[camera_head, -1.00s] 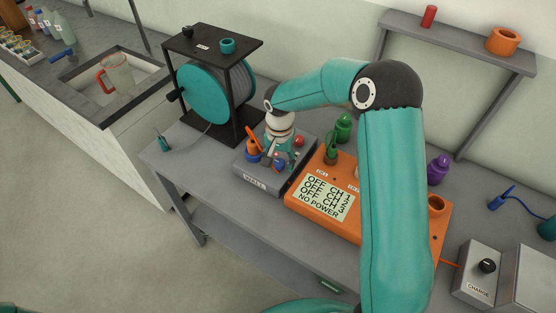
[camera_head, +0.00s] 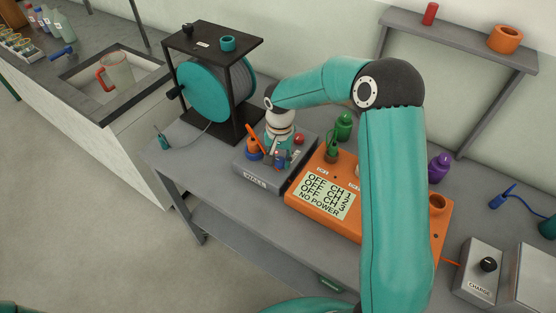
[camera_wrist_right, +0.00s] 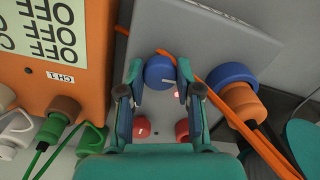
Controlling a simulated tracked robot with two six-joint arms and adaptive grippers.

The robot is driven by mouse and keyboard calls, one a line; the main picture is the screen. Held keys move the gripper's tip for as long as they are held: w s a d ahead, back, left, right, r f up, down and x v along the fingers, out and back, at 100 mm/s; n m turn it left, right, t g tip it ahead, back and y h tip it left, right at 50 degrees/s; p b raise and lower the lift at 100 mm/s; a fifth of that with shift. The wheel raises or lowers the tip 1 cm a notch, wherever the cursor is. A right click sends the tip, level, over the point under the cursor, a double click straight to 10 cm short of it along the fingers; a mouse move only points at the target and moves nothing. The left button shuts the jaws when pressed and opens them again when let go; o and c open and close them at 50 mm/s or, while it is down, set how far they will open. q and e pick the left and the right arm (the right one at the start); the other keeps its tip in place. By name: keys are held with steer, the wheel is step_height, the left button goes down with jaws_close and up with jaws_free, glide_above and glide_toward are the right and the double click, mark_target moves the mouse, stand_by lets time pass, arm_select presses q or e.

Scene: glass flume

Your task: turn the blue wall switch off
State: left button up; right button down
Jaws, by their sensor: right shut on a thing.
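The blue wall switch (camera_wrist_right: 160,71) is a round knob with a short white mark on the grey box (camera_wrist_right: 190,40). In the head view that box (camera_head: 243,168) stands between the cable reel and the orange unit. My right gripper (camera_wrist_right: 160,88) is shut on the blue knob, one finger on each side. In the head view the right gripper (camera_head: 278,158) points down over the box and mostly hides the knob. A small red light (camera_wrist_right: 176,95) glows beside the knob. My left gripper is not in view.
An orange unit (camera_head: 322,202) reads OFF for its channels and NO POWER. An orange plug (camera_wrist_right: 242,100) with a blue collar and orange cable sits close beside the gripper. Red knobs (camera_wrist_right: 142,128) are near the fingers. The cable reel (camera_head: 205,92) stands behind left.

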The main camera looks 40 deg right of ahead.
steer(key=n+b, duration=0.1)
steer(key=n, duration=0.2)
steer(key=shift+d+f+n+b, duration=0.1)
steer(key=shift+n+b, duration=0.2)
steer(key=shift+b, duration=0.1)
steer(key=n+b, duration=0.1)
steer(key=n, duration=0.3)
steer(key=shift+n, duration=0.3)
steer(key=n, duration=0.4)
steer(key=shift+n+b, duration=0.3)
steer(key=shift+b, duration=0.05)
steer(key=shift+n, duration=2.2)
steer(key=c, duration=0.8)
jaws_free()
steer(key=shift+r, duration=0.2)
